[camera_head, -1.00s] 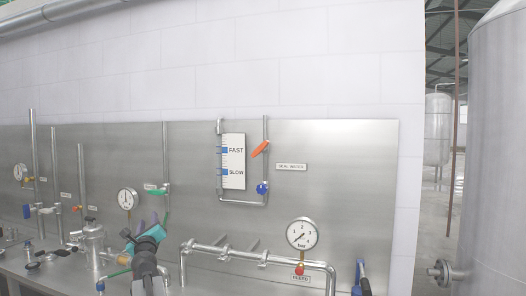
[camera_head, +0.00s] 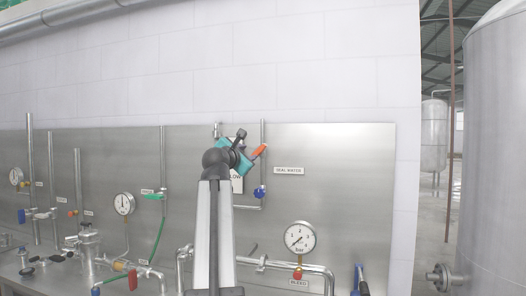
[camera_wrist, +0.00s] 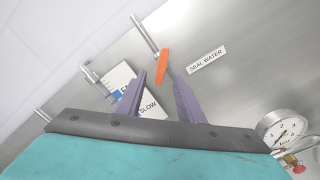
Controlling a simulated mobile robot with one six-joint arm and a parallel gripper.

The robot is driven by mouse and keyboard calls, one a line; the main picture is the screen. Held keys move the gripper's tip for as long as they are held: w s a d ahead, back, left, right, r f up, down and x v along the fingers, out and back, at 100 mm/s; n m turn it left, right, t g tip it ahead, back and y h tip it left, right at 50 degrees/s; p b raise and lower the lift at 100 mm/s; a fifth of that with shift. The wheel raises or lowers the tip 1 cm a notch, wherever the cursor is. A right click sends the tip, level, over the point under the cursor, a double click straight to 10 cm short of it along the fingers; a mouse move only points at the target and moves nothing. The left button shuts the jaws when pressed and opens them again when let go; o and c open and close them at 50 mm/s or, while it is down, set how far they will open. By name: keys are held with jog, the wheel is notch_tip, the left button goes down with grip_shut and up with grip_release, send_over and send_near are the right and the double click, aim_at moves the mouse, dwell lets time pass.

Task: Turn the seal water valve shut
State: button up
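The seal water valve has an orange lever (camera_head: 259,151) on a thin vertical pipe, left of the SEAL WATER label (camera_head: 289,170). The lever is tilted across the pipe line, its upper end to the right. In the wrist view the orange lever (camera_wrist: 163,66) appears just beyond the fingertips, between them in the picture. My gripper (camera_wrist: 157,75) is open, its two purple-grey fingers apart with nothing held. Contact with the lever cannot be made out. In the head view my teal gripper (camera_head: 246,160) covers the lever's lower left side and its fingertips are hidden.
The FAST/SLOW scale plate (camera_head: 237,184) stands left of the valve, partly behind my gripper. A blue knob (camera_head: 260,193) sits below the lever. A pressure gauge (camera_head: 300,238) and horizontal pipes (camera_head: 285,267) lie lower right. The steel panel right of the label is bare.

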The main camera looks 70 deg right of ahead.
aim_at(260, 149)
jog(key=shift+s+a+r+m, duration=0.1)
jog(key=shift+s+r+m, duration=0.35)
jog(key=shift+s, duration=0.25)
jog(key=shift+w+d+p, duration=0.2)
jog(key=shift+d+p, duration=0.45)
jog(key=shift+d, duration=2.8)
jog(key=shift+w+d+p, duration=0.2)
jog(key=shift+d+p, duration=0.4)
jog(key=shift+d, duration=2.85)
